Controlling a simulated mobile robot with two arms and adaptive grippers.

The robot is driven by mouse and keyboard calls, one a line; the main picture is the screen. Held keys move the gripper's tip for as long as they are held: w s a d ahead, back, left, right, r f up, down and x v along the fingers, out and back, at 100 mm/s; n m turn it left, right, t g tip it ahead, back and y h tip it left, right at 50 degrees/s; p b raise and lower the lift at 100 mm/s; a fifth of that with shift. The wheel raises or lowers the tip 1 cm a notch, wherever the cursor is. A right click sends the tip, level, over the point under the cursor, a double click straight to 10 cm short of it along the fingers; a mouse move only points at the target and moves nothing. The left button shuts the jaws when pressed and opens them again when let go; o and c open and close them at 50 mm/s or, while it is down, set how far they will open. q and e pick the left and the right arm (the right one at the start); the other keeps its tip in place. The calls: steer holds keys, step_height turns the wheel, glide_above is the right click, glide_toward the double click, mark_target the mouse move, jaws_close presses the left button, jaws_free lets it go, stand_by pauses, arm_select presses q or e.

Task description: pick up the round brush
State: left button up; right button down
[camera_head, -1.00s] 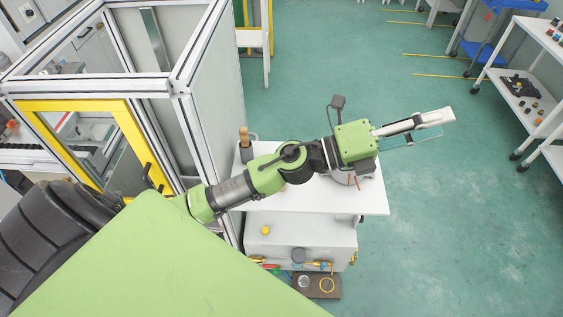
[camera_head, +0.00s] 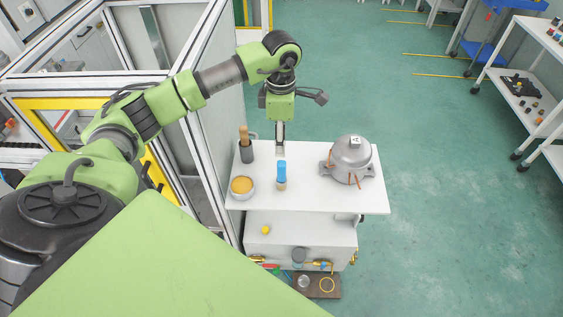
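My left gripper (camera_head: 280,141) points down over the far side of the white table. Its fingers overlap in this view, so I cannot tell whether they are open or shut. A small upright thing with a blue top (camera_head: 281,170) and a tan lower end stands just in front of the fingertips, lower in the picture. A wooden handle (camera_head: 243,135) sticks up from a dark cup (camera_head: 247,153) to the left of the gripper. I cannot tell which of these is the round brush, as bristles are not clear. My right gripper is not in view.
The white table (camera_head: 320,200) also holds a bowl with yellow-orange contents (camera_head: 242,187) at front left and a grey domed compressor (camera_head: 351,158) at right. A framed enclosure (camera_head: 185,85) stands close on the left. The table's front middle is bare.

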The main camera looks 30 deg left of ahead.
mark_target(282, 163)
arm_select(q)
step_height(282, 163, down, 7)
steer(key=b, duration=0.3)
steer(key=shift+w+f+b, duration=0.2)
steer(key=shift+f+b, duration=1.35)
steer(key=shift+f, duration=1.3)
steer(key=shift+r, duration=0.1)
jaws_close()
